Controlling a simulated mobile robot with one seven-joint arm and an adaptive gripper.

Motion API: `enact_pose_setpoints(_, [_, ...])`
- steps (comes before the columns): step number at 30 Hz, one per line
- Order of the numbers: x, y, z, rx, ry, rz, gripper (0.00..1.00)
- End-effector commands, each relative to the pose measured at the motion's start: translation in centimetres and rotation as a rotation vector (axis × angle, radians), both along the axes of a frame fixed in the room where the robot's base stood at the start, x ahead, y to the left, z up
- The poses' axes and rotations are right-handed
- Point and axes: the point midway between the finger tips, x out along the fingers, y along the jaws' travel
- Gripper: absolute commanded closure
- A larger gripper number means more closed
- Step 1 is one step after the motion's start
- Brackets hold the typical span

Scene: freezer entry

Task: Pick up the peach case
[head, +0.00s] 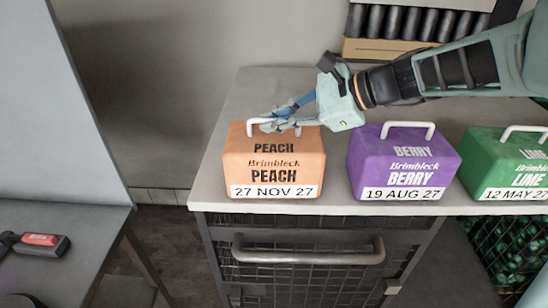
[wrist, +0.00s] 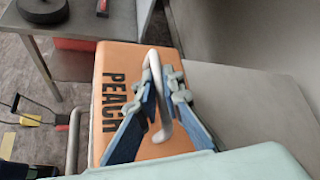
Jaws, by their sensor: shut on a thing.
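The peach case (head: 274,166) is an orange box with sloped upper sides, marked "PEACH" and "27 NOV 27", with a white handle on top. It stands upright at the left end of the grey counter (head: 236,99). My gripper (head: 281,121) reaches in from the right and is shut on the case's handle. In the wrist view, the blue and grey fingers (wrist: 162,90) close around the white handle above the orange top (wrist: 113,64). The case appears to rest on the counter.
A purple berry case (head: 395,166) and a green lime case (head: 508,167) stand to the right. A drawer handle (head: 308,252) juts from the mesh front below. A grey table (head: 60,270) at left holds a red and black item (head: 41,244).

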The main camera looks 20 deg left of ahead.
Motion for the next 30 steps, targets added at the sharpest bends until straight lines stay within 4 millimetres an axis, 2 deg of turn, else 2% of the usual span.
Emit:
enact_pose_setpoints(12, [0.1,0.1,0.6,0.008,-0.005,-0.002,1.00])
enact_pose_setpoints(16, [0.1,0.1,1.5,0.007,-0.007,-0.001,1.00])
enact_pose_setpoints(30, [0.1,0.1,8.5,0.007,-0.010,-0.002,1.00])
